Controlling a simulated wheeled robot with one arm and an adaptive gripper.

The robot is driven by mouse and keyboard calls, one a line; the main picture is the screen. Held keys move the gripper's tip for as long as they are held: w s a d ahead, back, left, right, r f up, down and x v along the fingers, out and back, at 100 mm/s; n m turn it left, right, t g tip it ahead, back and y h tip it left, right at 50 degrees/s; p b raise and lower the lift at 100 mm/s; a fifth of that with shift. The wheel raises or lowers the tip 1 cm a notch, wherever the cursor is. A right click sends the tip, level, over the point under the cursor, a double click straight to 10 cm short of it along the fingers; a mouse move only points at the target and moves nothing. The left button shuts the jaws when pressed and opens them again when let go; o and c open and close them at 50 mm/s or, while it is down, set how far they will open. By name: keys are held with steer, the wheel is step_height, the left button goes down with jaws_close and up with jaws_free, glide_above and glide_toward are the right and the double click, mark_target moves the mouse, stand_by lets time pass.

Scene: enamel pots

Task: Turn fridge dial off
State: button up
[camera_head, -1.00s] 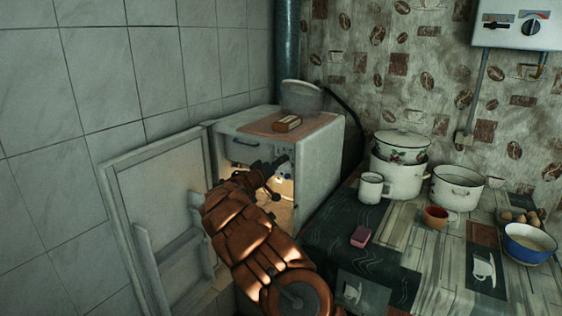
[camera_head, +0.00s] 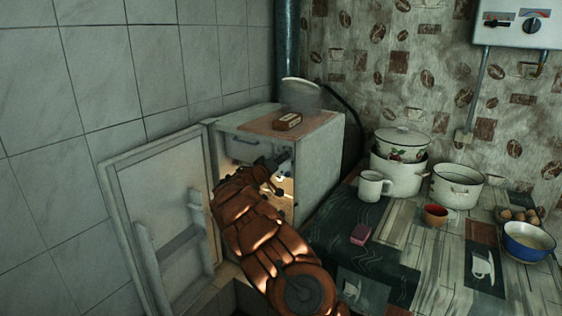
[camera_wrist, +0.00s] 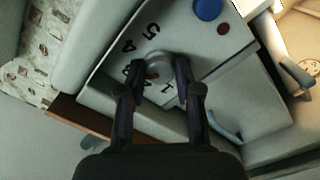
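The white fridge (camera_head: 321,165) stands in the corner with its door (camera_head: 165,215) swung open to the left; its inside is lit. In the wrist view, a pale round dial (camera_wrist: 158,66) sits on a light panel (camera_wrist: 215,75) with dark numerals around it. A small red mark shows near the dial. My gripper (camera_wrist: 160,72) has one dark finger on each side of the dial, close to it; I cannot tell whether they touch it. In the head view, my gripper (camera_head: 274,170) is at the fridge's open front, and my arm hides the dial.
A blue round button (camera_wrist: 208,9) and a small red one (camera_wrist: 223,28) sit near the dial. A brown block (camera_head: 287,121) lies on the fridge. The table at right holds a mug (camera_head: 373,187), pots (camera_head: 457,186), a pink block (camera_head: 360,234) and a blue bowl (camera_head: 529,241).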

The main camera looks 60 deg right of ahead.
jaws_close()
steer(key=shift+f+n+b, duration=0.1)
steer(key=shift+n+b, duration=0.2)
steer(key=shift+b, duration=0.2)
steer(key=shift+r+n+p, duration=0.2)
steer(key=shift+n+p, duration=0.9)
steer(key=shift+n, duration=12.1)
